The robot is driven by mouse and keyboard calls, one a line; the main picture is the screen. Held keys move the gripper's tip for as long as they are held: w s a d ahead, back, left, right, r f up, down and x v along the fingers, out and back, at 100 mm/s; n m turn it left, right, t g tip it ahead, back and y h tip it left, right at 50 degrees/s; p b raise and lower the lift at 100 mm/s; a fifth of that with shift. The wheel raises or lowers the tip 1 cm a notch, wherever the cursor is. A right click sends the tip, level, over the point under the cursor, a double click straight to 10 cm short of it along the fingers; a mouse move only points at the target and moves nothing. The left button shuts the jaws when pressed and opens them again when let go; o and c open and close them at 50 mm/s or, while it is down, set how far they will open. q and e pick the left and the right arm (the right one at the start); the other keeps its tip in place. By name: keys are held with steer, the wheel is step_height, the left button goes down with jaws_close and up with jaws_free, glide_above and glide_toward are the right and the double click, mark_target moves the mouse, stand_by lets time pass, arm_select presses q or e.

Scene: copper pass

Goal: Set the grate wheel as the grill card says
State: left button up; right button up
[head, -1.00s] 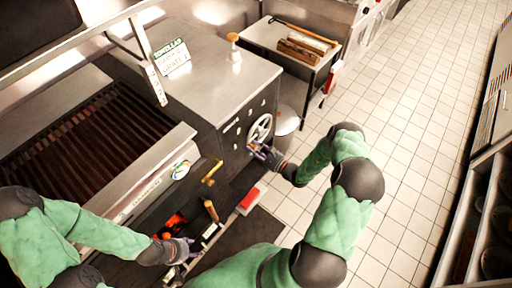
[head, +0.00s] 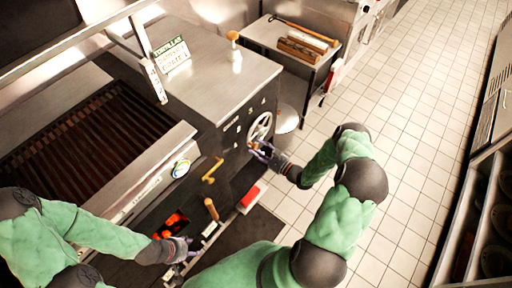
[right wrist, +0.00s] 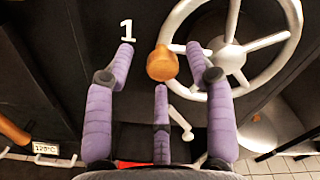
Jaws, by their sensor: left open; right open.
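The grate wheel (head: 261,127), a pale spoked handwheel, is on the dark front panel of the steel cabinet. In the right wrist view the wheel (right wrist: 232,58) is at the upper right, with a wooden knob (right wrist: 162,65) at its left side. A white number 1 (right wrist: 127,30) is on the panel left of the knob. My right gripper (right wrist: 161,52) is open, its fingers on either side of the knob; I cannot tell whether they touch it. The grill card (head: 172,55), headed TORTILLAS, stands on the cabinet top; its lower writing is too small to read surely. My left gripper (head: 186,246) is open by the firebox.
The grill grate (head: 85,135) lies left of the cabinet. Glowing embers (head: 174,220) show in the firebox below. A brass handle (head: 212,171) sticks out from the front. A red and white box (head: 250,198) is low beside the cabinet. Tiled floor (head: 400,130) is clear to the right.

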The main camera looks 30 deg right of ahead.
steer(key=v, duration=0.9)
steer(key=shift+s, duration=0.4)
steer(key=shift+d, duration=0.1)
steer(key=s+a+f+n+g+y, duration=0.25)
steer(key=a+g, duration=0.25)
steer(key=a, duration=0.4)
steer(key=s+a+f+n+g+y, duration=0.1)
steer(key=s+a+n+g+y, duration=0.4)
steer(key=a, duration=0.4)
steer(key=s+a+f+n+g+h, duration=0.4)
steer(key=s+f+n+g+h, duration=0.1)
steer(key=s+n+g+h, duration=0.45)
steer(key=w+a+r+n+t, duration=0.1)
steer(key=w+n, duration=0.1)
steer(key=w+a+r+n+t+h, duration=0.1)
steer(key=w+a+n+t, duration=0.1)
steer(key=shift+a+r, duration=0.1)
steer(key=shift+r, duration=0.1)
